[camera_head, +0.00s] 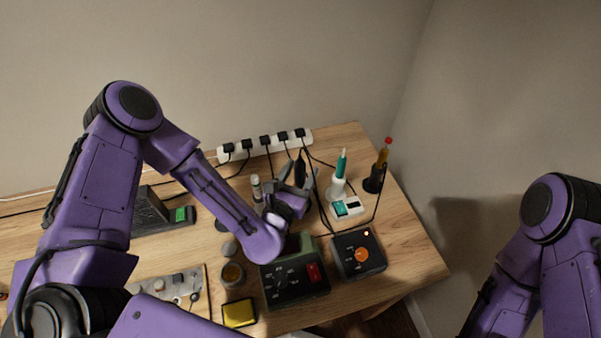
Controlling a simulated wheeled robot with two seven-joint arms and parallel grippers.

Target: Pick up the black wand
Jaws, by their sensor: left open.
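A slim dark upright piece (300,166), which looks like the black wand, stands at the back of the wooden bench, in front of the power strip. Its lower part is hidden by my left gripper (301,174). My left gripper is open, with its grey fingertips pointing to the back of the bench, one on either side of the dark piece in the picture. I cannot tell whether they touch it. My right arm shows at the right edge, but its gripper is out of view.
A teal-handled iron (341,164) and an amber-handled tool (383,158) stand right of the gripper. A dark box with a red switch (314,272) and a box with an orange knob (361,254) lie in front. Cables run from the power strip (256,145).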

